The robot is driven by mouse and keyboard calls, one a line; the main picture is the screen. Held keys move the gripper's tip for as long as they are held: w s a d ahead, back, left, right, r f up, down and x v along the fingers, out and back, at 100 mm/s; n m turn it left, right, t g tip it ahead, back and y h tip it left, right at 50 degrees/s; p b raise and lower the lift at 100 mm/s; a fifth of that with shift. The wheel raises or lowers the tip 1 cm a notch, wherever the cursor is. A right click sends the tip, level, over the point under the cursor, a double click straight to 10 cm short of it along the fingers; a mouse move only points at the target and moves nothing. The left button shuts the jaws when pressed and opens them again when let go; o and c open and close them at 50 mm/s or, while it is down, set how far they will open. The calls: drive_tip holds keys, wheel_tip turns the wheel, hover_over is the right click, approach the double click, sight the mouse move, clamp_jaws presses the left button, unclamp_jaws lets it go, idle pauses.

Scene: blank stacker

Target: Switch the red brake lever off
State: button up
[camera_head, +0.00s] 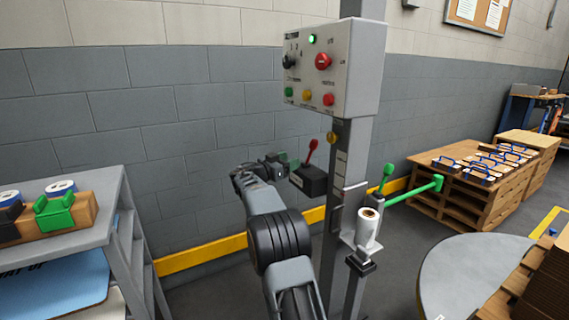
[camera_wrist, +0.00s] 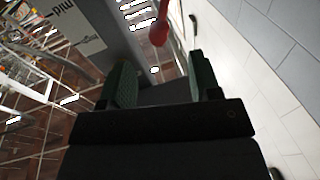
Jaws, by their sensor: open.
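The red brake lever (camera_head: 310,152) stands up, tilted slightly right, from a black box (camera_head: 314,182) on the grey post. My gripper (camera_head: 287,163) is close to the left of the lever, with its green-padded fingers pointing toward it. In the wrist view the open gripper (camera_wrist: 162,82) has a clear gap between its green finger pads. The red lever (camera_wrist: 160,27) shows ahead of that gap, roughly in line with it. It looks apart from both fingers, and nothing is held. The lever's base is not clear in the wrist view.
A control box (camera_head: 345,75) with a red knob, buttons and a lit green lamp is above. A green lever (camera_head: 388,176) and green handle (camera_head: 437,184) are right of the post. A grey shelf (camera_head: 110,210) stands left. The wall is behind my gripper.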

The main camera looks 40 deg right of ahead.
drive_tip(key=shift+a+f, duration=0.1)
drive_tip(key=shift+a, duration=0.75)
